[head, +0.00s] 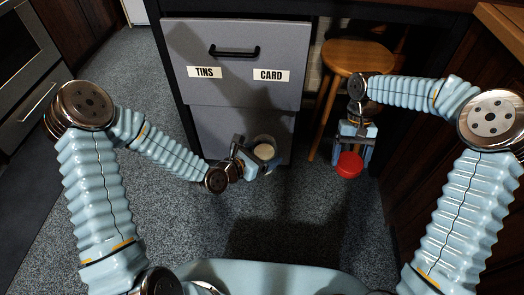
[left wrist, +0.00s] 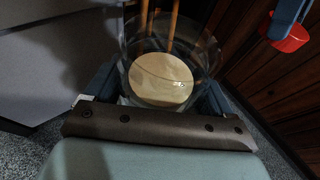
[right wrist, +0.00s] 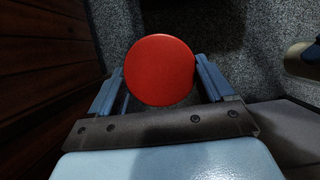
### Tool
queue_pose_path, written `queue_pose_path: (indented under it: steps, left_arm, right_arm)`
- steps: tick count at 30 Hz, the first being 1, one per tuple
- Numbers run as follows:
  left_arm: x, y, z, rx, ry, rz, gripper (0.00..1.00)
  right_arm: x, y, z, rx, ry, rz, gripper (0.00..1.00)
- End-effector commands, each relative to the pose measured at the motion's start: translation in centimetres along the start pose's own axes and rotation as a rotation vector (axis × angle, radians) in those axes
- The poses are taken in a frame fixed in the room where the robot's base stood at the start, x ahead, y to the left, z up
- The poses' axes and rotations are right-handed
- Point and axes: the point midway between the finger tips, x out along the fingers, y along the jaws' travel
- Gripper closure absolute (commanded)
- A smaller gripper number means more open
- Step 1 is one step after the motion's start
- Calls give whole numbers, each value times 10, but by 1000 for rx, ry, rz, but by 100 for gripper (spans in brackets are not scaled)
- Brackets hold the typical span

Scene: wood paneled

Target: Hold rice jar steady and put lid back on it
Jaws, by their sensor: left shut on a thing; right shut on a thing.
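The rice jar (head: 264,149) is a clear open-topped jar with pale rice inside. My left gripper (head: 257,154) is shut on it, and it looks roughly upright. The left wrist view shows the jar (left wrist: 168,62) between the fingers, with the rice surface visible through its open mouth. The red round lid (head: 349,165) is in my right gripper (head: 352,150), which is shut on it and points down. The lid (right wrist: 160,70) sits between both fingers in the right wrist view. The lid is to the right of the jar, clearly apart from it.
A grey drawer cabinet (head: 232,100) labelled TINS and CARD stands behind the jar. A wooden stool (head: 357,56) is behind my right gripper. Dark wood panels rise at the right. The speckled floor (head: 310,205) between the arms is clear.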

Motion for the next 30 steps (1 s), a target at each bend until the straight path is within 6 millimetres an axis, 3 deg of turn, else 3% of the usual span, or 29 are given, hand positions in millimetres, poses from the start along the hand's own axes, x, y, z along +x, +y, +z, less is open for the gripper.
queue_pose_path:
  steps: [5,8,15,22,27,30]
  left_arm:
    - [0,0,0,0,-1,1,74]
    - [0,0,1,0,-1,1,74]
    - [0,0,1,1,-2,1,74]
    - [0,0,1,1,-2,1,74]
    - [0,0,1,1,-2,1,74]
    - [0,0,1,1,-2,1,74]
  right_arm:
    - [-3,-6,-1,23,1,-11,48]
    - [-10,-21,-3,98,1,-43,48]
    - [-46,-98,-6,484,2,-206,48]
    - [-84,-178,5,884,2,-374,48]
    - [-104,-218,15,1093,0,-459,48]
    - [-110,-231,20,1164,0,-487,48]
